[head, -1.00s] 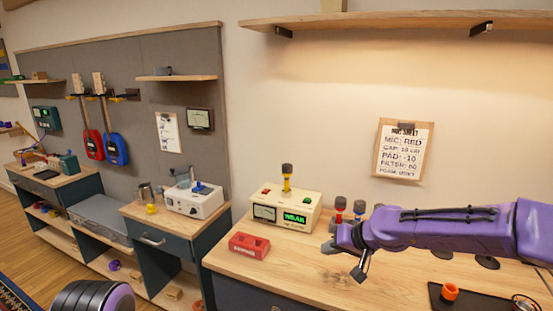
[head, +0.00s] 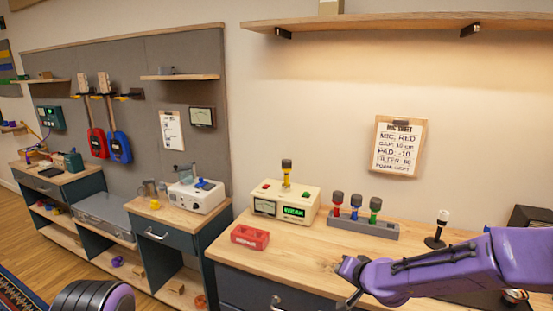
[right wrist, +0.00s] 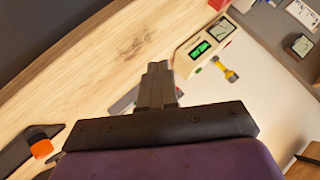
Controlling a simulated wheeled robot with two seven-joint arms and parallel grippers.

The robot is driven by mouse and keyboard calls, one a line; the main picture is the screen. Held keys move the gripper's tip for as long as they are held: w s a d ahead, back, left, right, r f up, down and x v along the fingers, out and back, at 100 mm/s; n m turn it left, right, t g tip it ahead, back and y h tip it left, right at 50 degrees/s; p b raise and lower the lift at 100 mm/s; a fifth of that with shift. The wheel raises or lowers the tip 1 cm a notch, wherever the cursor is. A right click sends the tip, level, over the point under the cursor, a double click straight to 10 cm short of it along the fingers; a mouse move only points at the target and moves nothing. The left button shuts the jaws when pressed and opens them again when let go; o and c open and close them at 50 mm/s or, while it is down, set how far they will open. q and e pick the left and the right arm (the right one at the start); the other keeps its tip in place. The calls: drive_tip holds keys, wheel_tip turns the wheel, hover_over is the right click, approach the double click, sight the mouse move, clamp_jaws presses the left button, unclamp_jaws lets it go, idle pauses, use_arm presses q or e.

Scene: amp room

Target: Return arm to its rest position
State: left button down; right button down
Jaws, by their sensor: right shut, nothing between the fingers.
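My right arm comes in from the right in the head view. Its purple forearm hangs low over the near side of the wooden bench (head: 300,262). My right gripper (head: 350,294) is low at the front of the bench, empty. In the right wrist view its dark fingers (right wrist: 157,82) are together with nothing between them. My left gripper is out of view; only a dark and purple part of my own body shows at the bottom left.
A cream meter box (head: 283,203) with a yellow microphone on top, a red block (head: 250,237), a grey rack (head: 362,227) of red, blue and green microphones and a black-stemmed microphone (head: 437,230) stand on the bench. A shelf (head: 400,24) runs above.

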drive_tip(key=s+d+f+m+g+h+b, duration=0.1)
drive_tip(key=s+d+f+h+b, duration=0.15)
drive_tip(key=s+f, duration=0.6)
drive_tip(key=s+d+f+m+g+h+b, duration=0.1)
drive_tip(key=s+d+f, duration=0.3)
drive_tip(key=f, duration=0.7)
drive_tip(key=s+d+f+g+h+b, duration=0.1)
drive_tip(key=s+d+f, duration=0.1)
drive_tip(key=s+f, duration=0.3)
drive_tip(key=s+d+f+g+h+b, duration=0.1)
drive_tip(key=s+f, duration=0.4)
drive_tip(key=s, duration=0.9)
drive_tip(key=s+d+f+n+g+h+b, duration=0.1)
drive_tip(key=s+d+f+g+b, duration=0.2)
drive_tip(key=s, duration=0.6)
wheel_tip(320, 180, down, 3)
drive_tip(key=shift+s+r, duration=0.1)
drive_tip(key=shift+s, duration=0.25)
